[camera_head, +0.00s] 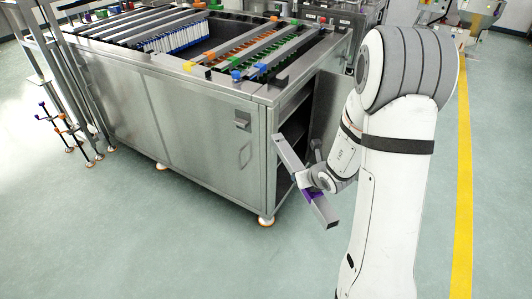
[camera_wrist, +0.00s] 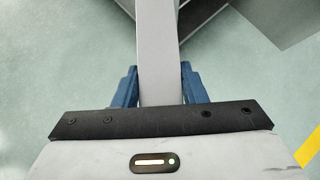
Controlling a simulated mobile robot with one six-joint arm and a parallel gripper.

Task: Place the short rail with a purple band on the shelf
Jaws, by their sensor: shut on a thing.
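The short rail (camera_head: 290,155) is a grey metal bar with a purple band (camera_head: 315,196) near its middle. My gripper (camera_head: 318,183) is shut on it and holds it tilted in the air, in front of the steel cabinet's open end. In the wrist view the rail (camera_wrist: 158,60) runs between the two blue fingers of my gripper (camera_wrist: 158,88); the purple band does not show there. The shelf (camera_head: 287,140) is inside the cabinet's open right end, dark and partly hidden behind the rail and my arm.
The steel cabinet (camera_head: 195,125) carries several rails and rows of coloured caps on top. Its door (camera_head: 326,105) stands open behind my gripper. A rack with small coloured pieces (camera_head: 62,125) stands at the left. The green floor in front is clear, and a yellow line (camera_head: 463,190) runs at the right.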

